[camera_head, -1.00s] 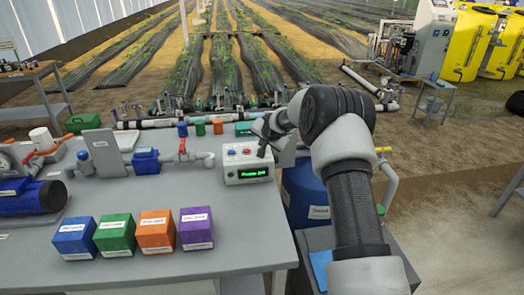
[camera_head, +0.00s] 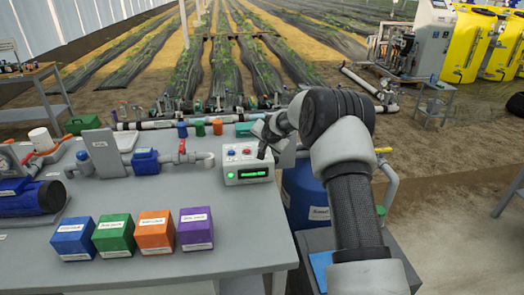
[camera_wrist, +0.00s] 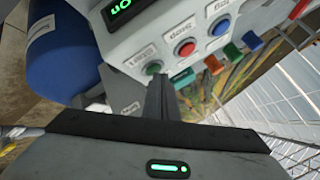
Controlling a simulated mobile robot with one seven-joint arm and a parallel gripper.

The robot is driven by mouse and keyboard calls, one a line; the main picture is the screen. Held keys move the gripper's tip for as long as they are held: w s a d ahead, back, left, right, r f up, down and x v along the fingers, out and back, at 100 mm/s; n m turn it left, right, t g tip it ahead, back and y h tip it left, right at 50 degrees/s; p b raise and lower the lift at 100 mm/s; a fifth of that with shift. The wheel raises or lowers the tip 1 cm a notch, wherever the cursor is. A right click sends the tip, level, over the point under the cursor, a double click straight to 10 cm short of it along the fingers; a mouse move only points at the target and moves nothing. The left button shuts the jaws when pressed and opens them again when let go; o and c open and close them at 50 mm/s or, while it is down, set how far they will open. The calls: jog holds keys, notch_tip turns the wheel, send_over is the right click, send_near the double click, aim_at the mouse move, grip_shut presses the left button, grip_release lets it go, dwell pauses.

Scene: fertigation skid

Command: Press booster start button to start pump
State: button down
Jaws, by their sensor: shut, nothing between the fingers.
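The control box (camera_head: 247,166) stands at the right edge of the grey table. It has a blue button (camera_head: 231,153), a red button (camera_head: 246,152) and a lit green display (camera_head: 253,173). In the wrist view, a green button (camera_wrist: 152,68) sits beside the red button (camera_wrist: 185,47) and the blue one (camera_wrist: 221,27), each with a label that appears inverted. My gripper (camera_head: 262,152) is shut and empty, its tips at the green button's side of the panel. In the wrist view, the shut fingertips (camera_wrist: 160,82) lie right by the green button; contact cannot be told.
Blue, green, orange and purple boxes (camera_head: 196,229) stand along the table's front. A pipe with a red-handled valve (camera_head: 182,147) is left of the control box. A blue tank (camera_head: 303,195) stands beyond the table's right edge, below my arm.

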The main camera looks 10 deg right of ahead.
jog(key=shift+r, duration=0.75)
jog(key=shift+r+p, duration=1.05)
jog(key=shift+r, duration=1.45)
